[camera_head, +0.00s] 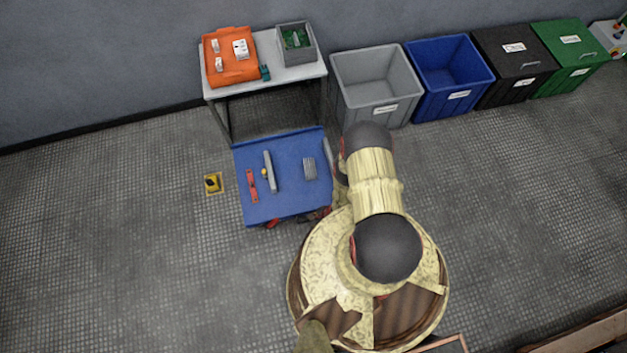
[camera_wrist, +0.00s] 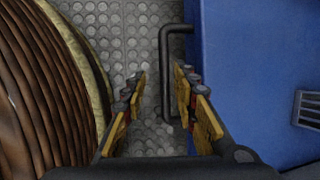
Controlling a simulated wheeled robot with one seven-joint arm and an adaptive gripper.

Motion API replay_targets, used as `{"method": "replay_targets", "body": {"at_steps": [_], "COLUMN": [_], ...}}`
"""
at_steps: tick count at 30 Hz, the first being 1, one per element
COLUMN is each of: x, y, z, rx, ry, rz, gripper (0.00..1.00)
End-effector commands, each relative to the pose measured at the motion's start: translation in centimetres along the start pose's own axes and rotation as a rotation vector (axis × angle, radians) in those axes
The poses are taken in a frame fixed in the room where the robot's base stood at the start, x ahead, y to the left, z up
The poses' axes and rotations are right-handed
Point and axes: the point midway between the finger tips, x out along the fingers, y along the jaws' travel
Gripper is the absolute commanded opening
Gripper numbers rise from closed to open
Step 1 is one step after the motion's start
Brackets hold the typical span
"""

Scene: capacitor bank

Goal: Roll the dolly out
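The dolly (camera_head: 285,203) is a low blue flat-topped cart in the middle of the head view, in front of the white table. Its blue side fills the right of the wrist view (camera_wrist: 245,60). A dark bent bar handle (camera_wrist: 164,70) sticks out from that side toward the left. My gripper (camera_wrist: 161,85) is open, with a finger on each side of the handle's long bar in the picture, nearer with the right finger. I cannot tell whether they touch or how deep the bar sits. In the head view my arm hides the gripper and handle.
On the dolly lie a red tool (camera_head: 252,186), a grey bar (camera_head: 269,172) and a grey finned part (camera_head: 310,168). The table (camera_head: 280,77) stands behind, grey (camera_head: 375,85) and blue (camera_head: 448,72) bins to its right. A yellow floor plate (camera_head: 213,184) lies left. Front-left floor is clear.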

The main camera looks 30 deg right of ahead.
Motion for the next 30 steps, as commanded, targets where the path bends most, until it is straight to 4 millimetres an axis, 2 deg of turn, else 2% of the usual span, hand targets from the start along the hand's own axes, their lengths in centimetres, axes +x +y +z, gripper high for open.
{"method": "replay_targets", "body": {"at_steps": [5, 11, 30], "x": [-0.1, -1.3, -8.8], "y": [-0.1, -0.3, -0.2], "z": [0.0, -0.1, -0.1], "rx": [0.0, 0.0, 0.001], "ry": [0.0, 0.0, 0.001], "rz": [-0.002, -0.003, -0.003], "gripper": [0.29, 0.29, 0.29]}}
